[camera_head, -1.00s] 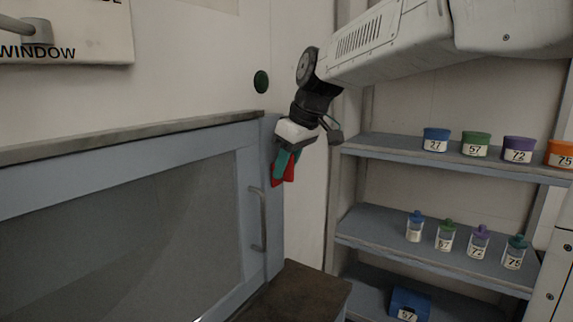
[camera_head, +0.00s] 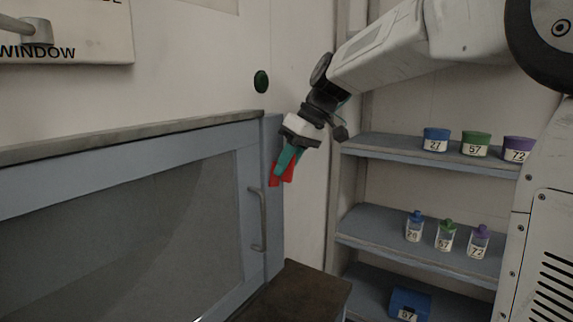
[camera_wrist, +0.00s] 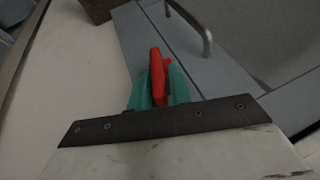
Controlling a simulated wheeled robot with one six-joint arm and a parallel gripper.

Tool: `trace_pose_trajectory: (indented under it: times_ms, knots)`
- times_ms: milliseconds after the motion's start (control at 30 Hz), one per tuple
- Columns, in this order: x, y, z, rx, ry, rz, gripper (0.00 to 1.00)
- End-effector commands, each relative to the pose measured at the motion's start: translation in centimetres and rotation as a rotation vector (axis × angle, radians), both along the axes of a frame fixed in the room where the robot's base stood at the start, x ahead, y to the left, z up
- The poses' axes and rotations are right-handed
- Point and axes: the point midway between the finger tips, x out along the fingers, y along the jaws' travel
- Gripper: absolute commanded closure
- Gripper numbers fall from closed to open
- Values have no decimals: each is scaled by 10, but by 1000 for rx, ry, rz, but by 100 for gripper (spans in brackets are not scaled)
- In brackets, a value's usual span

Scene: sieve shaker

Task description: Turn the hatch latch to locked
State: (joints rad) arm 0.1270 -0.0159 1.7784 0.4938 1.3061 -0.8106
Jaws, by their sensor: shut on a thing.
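The red latch (camera_head: 274,180) is at the right end of the blue-grey hatch front, by the frame's upper right corner. My gripper (camera_head: 284,164) reaches it from the upper right, and its teal fingers are shut on it. In the wrist view the red latch (camera_wrist: 157,76) stands between the teal fingers (camera_wrist: 158,88). The fingers hide part of the latch and its pivot. The hatch (camera_head: 215,165) has a dark window pane and a grey vertical bar handle (camera_head: 261,220), just below the latch. The hatch looks closed.
A shelf unit (camera_head: 390,241) with numbered tubs and bottles stands to the right. A dark brown block (camera_head: 305,290) is below the hatch's right side. A "WINDOW" panel (camera_head: 90,35) is at upper left.

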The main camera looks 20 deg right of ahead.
Motion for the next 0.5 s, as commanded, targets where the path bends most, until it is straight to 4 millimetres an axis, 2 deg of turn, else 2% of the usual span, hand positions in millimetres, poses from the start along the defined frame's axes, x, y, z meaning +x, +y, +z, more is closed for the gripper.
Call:
trace_pose_trajectory:
  times_ms: [500]
  knots:
    - [3,-4,-3,398,290,-2,100]
